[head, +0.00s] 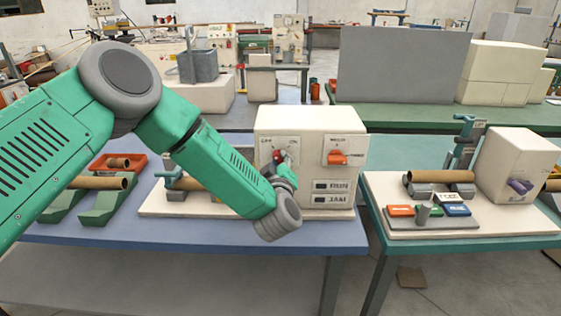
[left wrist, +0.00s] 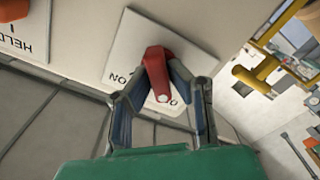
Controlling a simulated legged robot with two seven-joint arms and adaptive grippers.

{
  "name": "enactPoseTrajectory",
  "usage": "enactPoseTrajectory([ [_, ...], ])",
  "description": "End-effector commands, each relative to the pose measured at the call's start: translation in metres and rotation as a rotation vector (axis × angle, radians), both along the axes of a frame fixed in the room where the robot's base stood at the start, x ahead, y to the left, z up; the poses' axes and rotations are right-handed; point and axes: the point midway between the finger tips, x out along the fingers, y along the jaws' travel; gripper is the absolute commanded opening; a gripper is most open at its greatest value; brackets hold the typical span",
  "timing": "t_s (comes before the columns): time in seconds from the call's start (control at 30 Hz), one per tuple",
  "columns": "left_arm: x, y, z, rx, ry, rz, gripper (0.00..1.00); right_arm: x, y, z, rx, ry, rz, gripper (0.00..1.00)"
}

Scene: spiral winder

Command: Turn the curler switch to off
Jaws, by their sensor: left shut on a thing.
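The cream control box (head: 306,140) stands on the blue table and carries two rotary switches. A red switch knob (head: 279,157) is on its left plate, and my left gripper (head: 284,168) is at it. In the left wrist view the red knob (left wrist: 158,72) sits on a white plate (left wrist: 190,60), between the two fingers of my left gripper (left wrist: 166,100), which are closed on it. "ON" shows on the plate left of the knob; another label is partly hidden by the knob and a finger. My right gripper is not in view.
An orange switch (head: 337,158) is on the box's right plate, close to the red one. Cardboard tubes (head: 98,183) lie on green supports at the left. A second table at the right holds another cream box (head: 505,165) and coloured buttons.

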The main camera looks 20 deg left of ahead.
Motion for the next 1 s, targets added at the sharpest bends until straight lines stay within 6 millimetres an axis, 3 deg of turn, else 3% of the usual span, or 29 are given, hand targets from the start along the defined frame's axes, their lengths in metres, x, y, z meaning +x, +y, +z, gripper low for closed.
enactPoseTrajectory([
  [0.07, 0.002, 0.002, 0.005, -0.002, -0.012, 0.006, 0.00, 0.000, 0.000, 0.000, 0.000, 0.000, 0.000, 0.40],
  [0.1, 0.002, 0.002, 0.005, -0.002, -0.012, 0.006, 0.22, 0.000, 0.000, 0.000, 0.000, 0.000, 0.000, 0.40],
  [0.13, 0.002, 0.002, 0.005, -0.002, -0.012, 0.006, 0.32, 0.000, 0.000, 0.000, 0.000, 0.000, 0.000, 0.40],
  [0.17, 0.002, 0.002, 0.005, -0.001, -0.012, 0.006, 0.34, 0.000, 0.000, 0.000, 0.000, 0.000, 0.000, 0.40],
  [0.63, -0.007, -0.002, 0.001, 0.000, -0.001, 0.000, 0.34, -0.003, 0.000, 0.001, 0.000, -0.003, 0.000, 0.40],
  [1.0, -0.077, -0.023, 0.000, -0.001, -0.001, -0.001, 0.34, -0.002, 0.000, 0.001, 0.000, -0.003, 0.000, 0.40],
])
